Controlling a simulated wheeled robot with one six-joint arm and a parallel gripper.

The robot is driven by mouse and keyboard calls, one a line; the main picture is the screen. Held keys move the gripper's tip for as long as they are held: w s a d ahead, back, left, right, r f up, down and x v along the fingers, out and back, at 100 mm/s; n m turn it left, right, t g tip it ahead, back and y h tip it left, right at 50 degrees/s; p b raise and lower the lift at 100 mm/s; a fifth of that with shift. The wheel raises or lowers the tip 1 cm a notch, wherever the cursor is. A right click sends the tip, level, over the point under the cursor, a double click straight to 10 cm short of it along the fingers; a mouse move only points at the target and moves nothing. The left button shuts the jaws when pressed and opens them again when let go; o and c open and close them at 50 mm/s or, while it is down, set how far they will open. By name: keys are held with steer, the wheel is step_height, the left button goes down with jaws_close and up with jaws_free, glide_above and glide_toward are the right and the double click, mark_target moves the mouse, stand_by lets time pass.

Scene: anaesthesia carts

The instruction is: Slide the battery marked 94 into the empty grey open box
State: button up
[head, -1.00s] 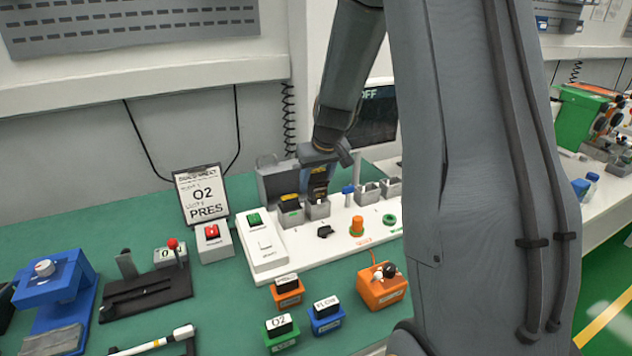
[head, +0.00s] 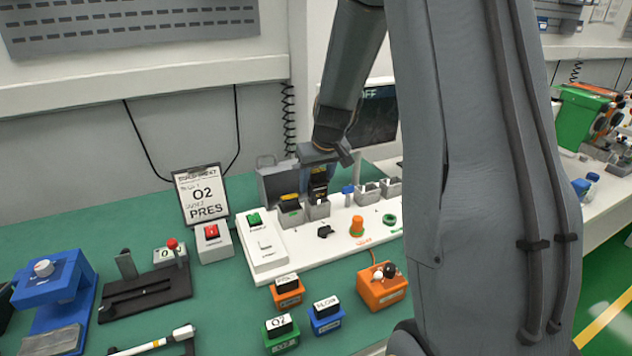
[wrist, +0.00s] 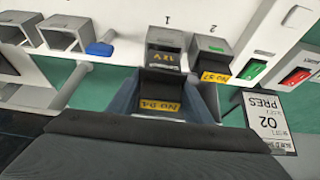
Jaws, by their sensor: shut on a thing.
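The battery marked 94 is a black block with a yellow label; it shows in the wrist view (wrist: 160,104) and the head view (head: 319,184). My gripper (head: 319,172) is shut on it, with one finger on each side in the wrist view (wrist: 163,98). The grey open box at position 1 (head: 317,211) is directly below the battery. In the wrist view the box (wrist: 166,42) meets the battery's far end. The battery's lower end is at the box mouth; how far it is inside I cannot tell.
A second battery (wrist: 216,77), marked 57, sits in the neighbouring box at position 2 (head: 291,217). More grey boxes (head: 368,194) and a blue-capped part (head: 347,195) stand to the right. A grey case (head: 277,183) stands behind. The O2 PRES sign (head: 202,195) is left.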

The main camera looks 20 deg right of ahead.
mark_target(319, 173)
steer(key=shift+f+b, duration=0.85)
steer(key=shift+f, duration=0.1)
steer(key=o, duration=1)
steer(key=shift+b+v, duration=0.7)
steer(key=shift+v, duration=3.2)
